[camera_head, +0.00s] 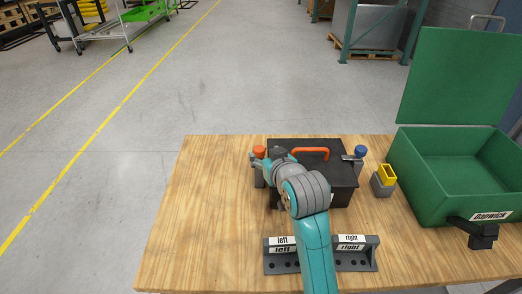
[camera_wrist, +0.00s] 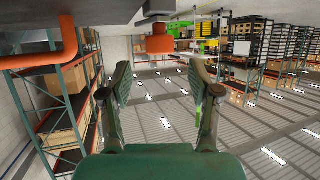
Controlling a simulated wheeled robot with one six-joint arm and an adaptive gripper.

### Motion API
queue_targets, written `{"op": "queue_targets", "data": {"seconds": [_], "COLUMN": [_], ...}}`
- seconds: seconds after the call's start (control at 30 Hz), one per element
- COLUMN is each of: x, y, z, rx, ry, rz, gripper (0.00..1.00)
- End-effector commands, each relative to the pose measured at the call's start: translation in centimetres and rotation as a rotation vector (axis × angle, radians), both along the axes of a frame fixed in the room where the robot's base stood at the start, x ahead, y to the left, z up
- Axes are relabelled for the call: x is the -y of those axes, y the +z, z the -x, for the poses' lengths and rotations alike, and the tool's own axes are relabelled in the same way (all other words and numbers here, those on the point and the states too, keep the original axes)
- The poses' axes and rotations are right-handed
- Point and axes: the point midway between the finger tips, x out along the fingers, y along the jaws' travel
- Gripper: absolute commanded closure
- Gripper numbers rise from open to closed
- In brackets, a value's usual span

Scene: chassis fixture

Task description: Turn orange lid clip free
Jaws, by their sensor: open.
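A black box (camera_head: 335,172) with a dark lid and an orange handle (camera_head: 311,151) stands on the wooden table. The orange lid clip (camera_head: 259,150) is at the box's left side; a blue one (camera_head: 361,150) is at its right. My gripper (camera_head: 256,161) is at the left side by the orange clip, partly hidden by my arm. In the wrist view my gripper (camera_wrist: 160,67) is open and empty. The orange clip (camera_wrist: 160,42) shows just beyond the fingertips, roughly centred between them and apart from both. The orange handle (camera_wrist: 68,58) shows at the left.
A black rack (camera_head: 358,262) labelled left and right stands at the front. A grey and yellow block (camera_head: 384,180) is right of the box. A green open crate (camera_head: 400,175) stands at the right. The table's left part is clear.

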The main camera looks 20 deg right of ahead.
Motion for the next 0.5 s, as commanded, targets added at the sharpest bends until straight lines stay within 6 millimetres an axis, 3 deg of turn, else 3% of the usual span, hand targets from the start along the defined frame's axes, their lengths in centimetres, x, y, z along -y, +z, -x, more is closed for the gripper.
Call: {"op": "queue_targets", "data": {"seconds": [0.2,0.5], "x": [0.1,0.1], "y": [1.4,2.2], "z": [3.6,5.4], "rx": [0.0,-0.001], "ry": [0.0,0.0], "rz": [0.0,0.0], "gripper": [0.38,0.38]}}
